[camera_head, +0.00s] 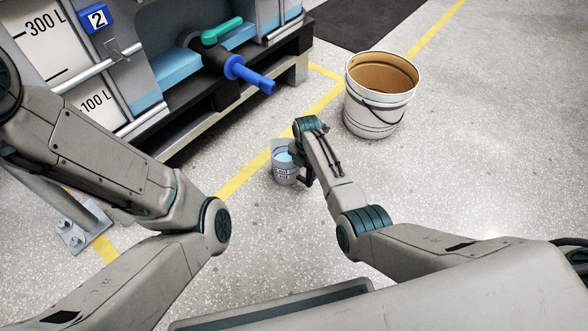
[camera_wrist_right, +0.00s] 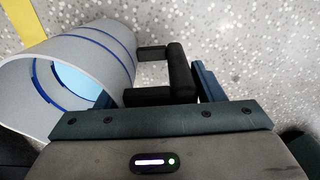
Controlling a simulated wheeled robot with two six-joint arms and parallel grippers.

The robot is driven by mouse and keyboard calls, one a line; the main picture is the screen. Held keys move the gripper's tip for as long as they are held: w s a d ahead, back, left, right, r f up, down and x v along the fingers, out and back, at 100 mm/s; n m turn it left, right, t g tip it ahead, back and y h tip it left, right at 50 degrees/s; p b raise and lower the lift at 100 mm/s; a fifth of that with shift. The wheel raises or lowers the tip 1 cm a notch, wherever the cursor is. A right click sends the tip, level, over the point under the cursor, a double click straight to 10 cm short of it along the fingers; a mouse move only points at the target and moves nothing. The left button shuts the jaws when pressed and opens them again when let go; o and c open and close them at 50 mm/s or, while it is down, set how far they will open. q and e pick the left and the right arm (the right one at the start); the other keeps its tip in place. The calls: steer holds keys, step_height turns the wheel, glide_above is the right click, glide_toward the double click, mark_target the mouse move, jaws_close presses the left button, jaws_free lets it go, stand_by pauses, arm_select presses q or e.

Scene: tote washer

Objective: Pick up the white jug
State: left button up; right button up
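The white jug (camera_head: 284,168) stands on the speckled floor near the yellow line, with pale blue liquid inside and dark markings on its side. In the right wrist view the jug (camera_wrist_right: 88,62) fills the left side, its black handle (camera_wrist_right: 181,72) pointing right. My right gripper (camera_head: 298,156) is down at the handle side of the jug. In the wrist view my right gripper (camera_wrist_right: 156,90) is open, its fingers apart on either side of the handle. I cannot tell whether a finger touches it. My left arm shows, but its gripper is out of view.
A white bucket (camera_head: 372,115) with a brown inside stands behind and right of the jug. A tank on a black pallet (camera_head: 222,98) with a blue spout (camera_head: 250,75) and green valve lever (camera_head: 222,30) is at the upper left. Open floor lies to the right.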

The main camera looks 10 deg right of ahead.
steer(key=c, duration=1.1)
steer(key=shift+r, duration=0.15)
